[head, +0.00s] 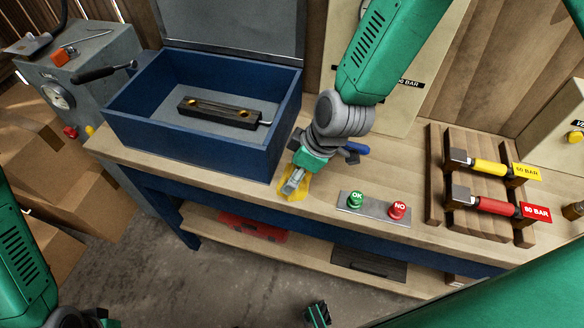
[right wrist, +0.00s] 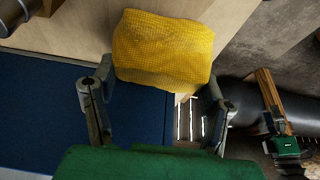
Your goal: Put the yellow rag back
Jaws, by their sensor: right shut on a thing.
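The yellow rag (head: 296,194) is at the front part of the workbench, just right of the open blue box (head: 190,148). My right gripper (head: 292,185) points down and is shut on the rag. In the right wrist view the rag (right wrist: 163,48) spreads across the fingertips, its knitted face toward the camera. In the head view much of it is hidden by the gripper, and I cannot tell whether it touches the bench. A small green and black gripper part (head: 318,315), apparently my left gripper, shows at the bottom edge; its jaw state is unclear.
A plate with a green OK button (head: 355,200) and a red NO button (head: 397,210) lies right of the rag. A wooden rack (head: 478,180) holds yellow and red-handled tools. A blue handle (head: 356,147) lies behind my right gripper. A red case (head: 252,226) is on the lower shelf.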

